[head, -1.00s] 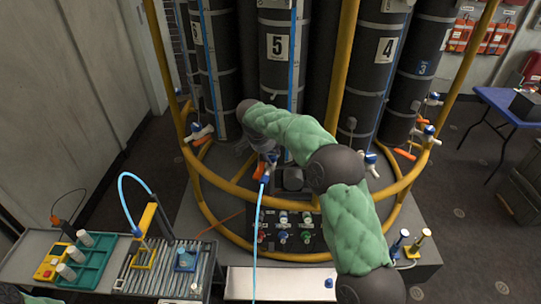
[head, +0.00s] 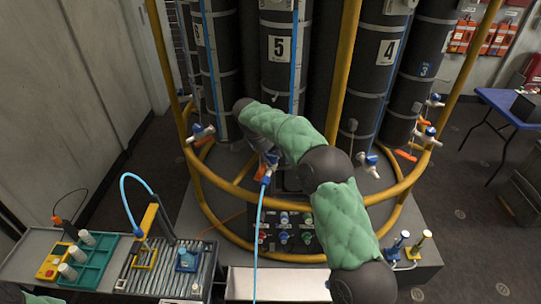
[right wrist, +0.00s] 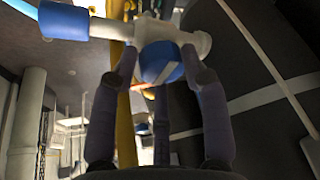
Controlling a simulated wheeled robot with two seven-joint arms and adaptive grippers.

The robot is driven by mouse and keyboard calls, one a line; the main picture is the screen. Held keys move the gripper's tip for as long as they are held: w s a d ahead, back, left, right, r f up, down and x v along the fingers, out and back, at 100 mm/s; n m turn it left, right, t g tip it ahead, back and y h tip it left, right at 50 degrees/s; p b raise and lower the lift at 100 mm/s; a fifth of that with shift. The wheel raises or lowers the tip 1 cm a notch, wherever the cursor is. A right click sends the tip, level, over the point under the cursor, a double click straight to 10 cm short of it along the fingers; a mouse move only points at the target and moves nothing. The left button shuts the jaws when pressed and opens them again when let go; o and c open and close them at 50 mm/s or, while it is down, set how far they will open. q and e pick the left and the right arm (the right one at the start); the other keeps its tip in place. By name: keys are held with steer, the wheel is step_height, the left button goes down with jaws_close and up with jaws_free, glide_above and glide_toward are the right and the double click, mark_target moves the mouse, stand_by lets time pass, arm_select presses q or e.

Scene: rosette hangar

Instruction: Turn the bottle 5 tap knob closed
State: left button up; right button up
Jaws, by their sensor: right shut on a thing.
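Bottle 5 (head: 278,78) is the dark cylinder with a white "5" label, upright at the back middle. In the right wrist view its tap (right wrist: 165,30) is a white fitting with a blue knob (right wrist: 160,66). My right gripper (right wrist: 158,75) has its fingers closed around the sides of this knob. A blue collar (right wrist: 62,20) and a pale blue hose join the tap. In the head view my right arm reaches across the yellow rail; the wrist hides most of the tap, and the fingers are hard to make out. My left gripper is not in view.
A yellow tubular rail (head: 236,192) rings the bottles. Bottle 4 (head: 384,85) stands to the right. A blue hose (head: 257,225) runs down from the tap area, in front of a valve panel (head: 285,236). A side bench (head: 30,262) with a green rack is at left.

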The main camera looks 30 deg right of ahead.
steer(key=o, duration=1.1)
steer(key=shift+w+r, duration=0.2)
steer(key=shift+r, duration=0.05)
steer(key=shift+f, duration=0.15)
steer(key=v, duration=1.2)
steer(key=shift+f, duration=0.1)
